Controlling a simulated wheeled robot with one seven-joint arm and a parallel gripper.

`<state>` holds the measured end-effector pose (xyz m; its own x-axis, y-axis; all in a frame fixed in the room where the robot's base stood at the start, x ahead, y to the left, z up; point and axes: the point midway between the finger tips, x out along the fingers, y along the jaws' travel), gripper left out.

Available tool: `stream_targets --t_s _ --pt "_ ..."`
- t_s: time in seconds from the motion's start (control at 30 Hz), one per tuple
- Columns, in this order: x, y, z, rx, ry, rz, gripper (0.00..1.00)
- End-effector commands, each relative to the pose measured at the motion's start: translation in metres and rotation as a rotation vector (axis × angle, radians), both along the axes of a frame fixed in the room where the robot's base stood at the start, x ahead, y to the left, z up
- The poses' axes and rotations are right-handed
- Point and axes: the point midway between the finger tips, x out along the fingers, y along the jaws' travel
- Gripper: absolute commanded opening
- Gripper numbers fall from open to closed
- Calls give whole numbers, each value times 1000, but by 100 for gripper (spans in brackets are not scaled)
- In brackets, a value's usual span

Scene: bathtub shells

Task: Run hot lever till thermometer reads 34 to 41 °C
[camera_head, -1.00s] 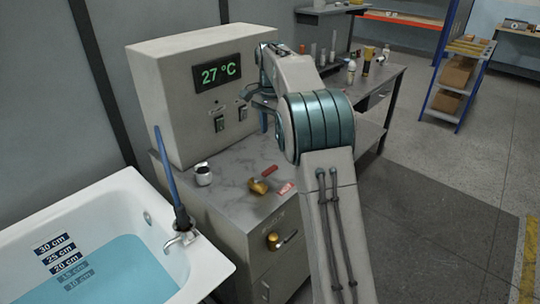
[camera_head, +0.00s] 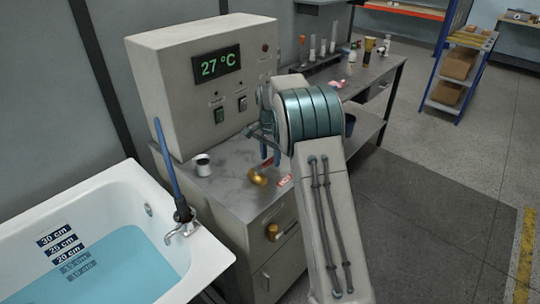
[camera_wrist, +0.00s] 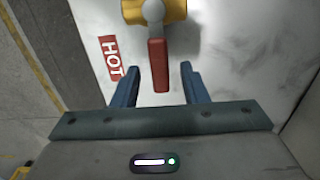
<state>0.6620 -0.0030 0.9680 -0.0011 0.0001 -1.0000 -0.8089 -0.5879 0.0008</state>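The thermometer display (camera_head: 217,65) on the grey box reads 27 °C. The hot lever is a brass valve (camera_head: 258,177) with a red handle (camera_wrist: 158,65), on the counter beside a red HOT label (camera_wrist: 110,58). In the head view the handle is mostly hidden by my gripper (camera_head: 268,155). In the wrist view my gripper (camera_wrist: 158,84) is open, its two blue fingers on either side of the handle's near end. Gaps show on both sides, so neither finger visibly touches it. The bathtub (camera_head: 95,197) holds blue water, its surface near the 20 cm mark.
A second brass valve (camera_head: 273,232) is on the cabinet front below the counter. A white and dark cup-like item (camera_head: 202,165) stands on the counter. Switches (camera_head: 242,103) are on the grey box. A spout (camera_head: 180,232) and blue rod (camera_head: 167,160) are at the tub's rim.

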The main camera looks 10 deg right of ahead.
Motion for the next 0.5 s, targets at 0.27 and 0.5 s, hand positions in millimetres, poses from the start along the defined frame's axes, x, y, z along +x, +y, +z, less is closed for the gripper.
stream_targets --t_s 0.27,0.5 --pt "0 0 -1 1 -1 0 34" --pt "0 0 0 1 -1 0 0"
